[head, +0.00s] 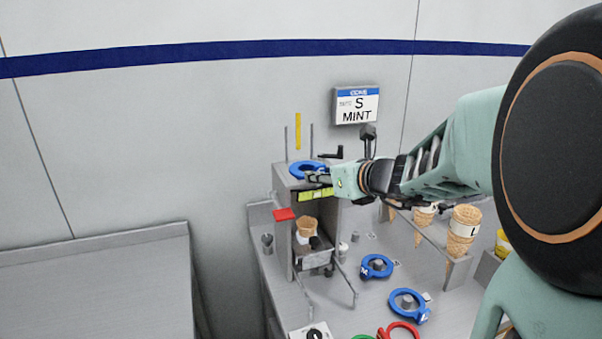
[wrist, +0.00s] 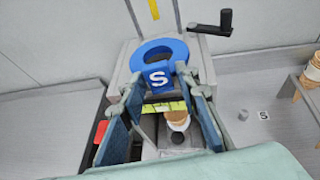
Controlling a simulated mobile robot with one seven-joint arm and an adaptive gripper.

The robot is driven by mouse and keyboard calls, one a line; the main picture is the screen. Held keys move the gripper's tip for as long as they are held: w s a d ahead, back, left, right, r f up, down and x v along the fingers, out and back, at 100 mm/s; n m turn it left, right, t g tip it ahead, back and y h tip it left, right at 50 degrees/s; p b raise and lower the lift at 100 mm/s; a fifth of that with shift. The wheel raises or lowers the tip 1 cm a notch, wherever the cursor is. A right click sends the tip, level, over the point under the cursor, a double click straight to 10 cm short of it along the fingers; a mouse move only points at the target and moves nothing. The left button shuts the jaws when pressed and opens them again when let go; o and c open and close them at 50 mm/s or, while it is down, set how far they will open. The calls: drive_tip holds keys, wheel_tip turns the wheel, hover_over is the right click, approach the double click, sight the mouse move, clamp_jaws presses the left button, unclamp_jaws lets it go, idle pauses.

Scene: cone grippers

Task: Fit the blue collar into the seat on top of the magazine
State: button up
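The blue collar (head: 299,165) is a ring with a tab marked S. It lies over the top of the grey magazine (head: 282,218). In the wrist view the blue collar (wrist: 148,52) looks roughly flat over the top plate (wrist: 205,66), its tab towards me. I cannot tell whether it is fully down in the seat, which it hides. My gripper (head: 314,179) reaches in from the right. In the wrist view its fingertips (wrist: 160,82) are closed against both sides of the tab.
Two other blue collars (head: 376,257) (head: 424,313) and a red one (head: 398,331) lie on the counter to the right. A cone rack (head: 433,240) stands behind them. A crank (wrist: 224,20) and upright rods rise behind the seat. A sign (head: 357,104) reads S MINT.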

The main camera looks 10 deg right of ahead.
drive_tip(key=shift+o, duration=0.8)
wheel_tip(320, 180, up, 10)
idle(0.7)
